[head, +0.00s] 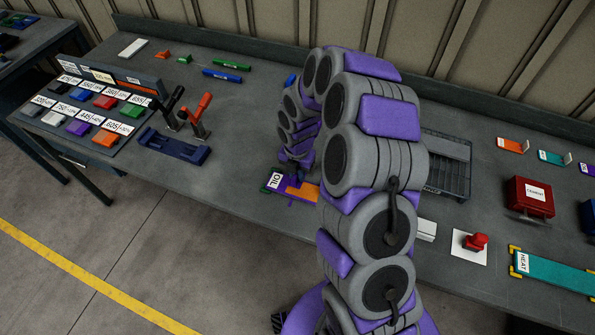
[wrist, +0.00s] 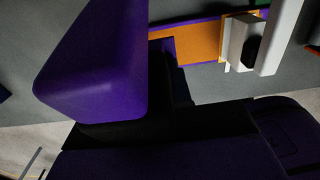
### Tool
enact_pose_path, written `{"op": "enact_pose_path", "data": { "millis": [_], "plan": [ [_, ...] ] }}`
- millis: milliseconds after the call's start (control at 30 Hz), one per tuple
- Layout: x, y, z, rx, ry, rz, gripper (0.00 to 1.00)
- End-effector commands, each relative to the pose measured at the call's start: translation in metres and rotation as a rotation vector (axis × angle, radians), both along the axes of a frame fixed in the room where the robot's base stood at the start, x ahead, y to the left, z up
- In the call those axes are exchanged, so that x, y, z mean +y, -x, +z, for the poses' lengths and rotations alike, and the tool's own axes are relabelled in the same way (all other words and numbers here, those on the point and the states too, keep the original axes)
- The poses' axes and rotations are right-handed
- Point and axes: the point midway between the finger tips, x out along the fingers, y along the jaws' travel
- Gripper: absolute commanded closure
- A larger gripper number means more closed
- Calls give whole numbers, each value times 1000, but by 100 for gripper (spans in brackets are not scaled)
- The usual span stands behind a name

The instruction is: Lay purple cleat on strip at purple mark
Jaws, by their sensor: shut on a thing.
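My gripper (head: 297,172) is shut over the strip near the middle of the bench, mostly hidden behind my own arm. What it holds is too covered and dark to make out, so I cannot tell whether it is the purple cleat. The orange strip (head: 303,189) lies in a purple holder with an OIL label (head: 274,181). In the wrist view the orange strip (wrist: 198,43) shows with purple edges, and a pale grey upright piece (wrist: 282,35) stands at its right end. A large purple shape fills the upper left there. I cannot pick out the purple mark.
A labelled rack (head: 90,103) of coloured blocks stands at the left, with two levers, one with a red handle (head: 200,109), and a blue cradle (head: 175,148) beside it. At the right are a grated tray (head: 450,178), a red button (head: 475,242), a red box (head: 528,198) and a teal HEAT plate (head: 560,270).

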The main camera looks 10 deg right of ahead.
Motion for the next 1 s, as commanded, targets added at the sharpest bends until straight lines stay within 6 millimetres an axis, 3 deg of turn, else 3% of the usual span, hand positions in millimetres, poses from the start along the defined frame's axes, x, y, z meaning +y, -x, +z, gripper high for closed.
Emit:
{"op": "enact_pose_path", "data": {
  "millis": [1000],
  "plan": [
    [0, 0, -19, 2, 1, 1, 100]
  ]
}}
